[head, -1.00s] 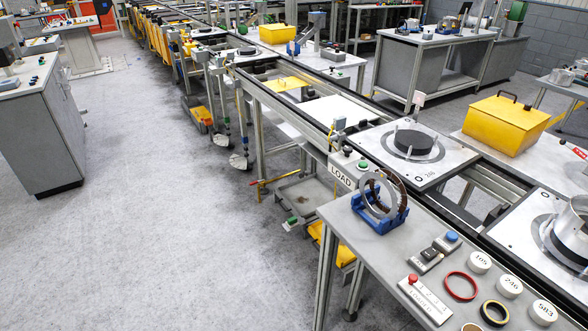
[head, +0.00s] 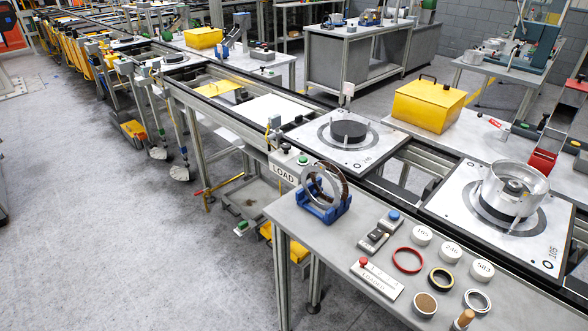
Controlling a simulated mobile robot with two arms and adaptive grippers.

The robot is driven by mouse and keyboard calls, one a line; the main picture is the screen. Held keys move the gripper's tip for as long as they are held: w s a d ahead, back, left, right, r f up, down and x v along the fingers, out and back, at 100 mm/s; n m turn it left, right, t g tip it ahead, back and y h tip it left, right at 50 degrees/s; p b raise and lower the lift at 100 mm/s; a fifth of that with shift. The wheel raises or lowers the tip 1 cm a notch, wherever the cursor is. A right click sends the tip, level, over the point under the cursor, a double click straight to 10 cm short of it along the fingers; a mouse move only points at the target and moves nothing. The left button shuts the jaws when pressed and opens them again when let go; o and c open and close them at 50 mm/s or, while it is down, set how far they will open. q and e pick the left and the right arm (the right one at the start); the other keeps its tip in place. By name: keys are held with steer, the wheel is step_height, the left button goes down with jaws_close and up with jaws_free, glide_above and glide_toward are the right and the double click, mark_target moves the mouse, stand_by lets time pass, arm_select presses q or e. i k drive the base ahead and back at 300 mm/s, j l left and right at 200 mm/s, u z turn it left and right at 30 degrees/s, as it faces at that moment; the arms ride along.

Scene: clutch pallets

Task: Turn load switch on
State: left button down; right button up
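A small grey box with a "LOAD" label (head: 284,174) stands at the near side of the conveyor, left of the work table. A green button (head: 303,160) and a dark knob (head: 286,148) show on top of it. I cannot tell the switch position from here. A second small plate marked "LOADED" (head: 376,279) with a red button lies on the table. Neither of my grippers is in view.
The grey table (head: 345,235) holds a blue stand (head: 323,205) with a metal ring, several white numbered caps, and loose rings. Pallets (head: 307,144) sit on the conveyor behind, near a yellow box (head: 428,106). The floor (head: 110,240) at left is clear.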

mark_target(285, 146)
steer(key=i+j+z, duration=0.15)
steer(key=j+z, duration=0.2)
steer(key=i+j+z, duration=0.15)
steer(key=j+z, duration=0.85)
steer(key=i+j, duration=0.05)
steer(key=j, duration=0.05)
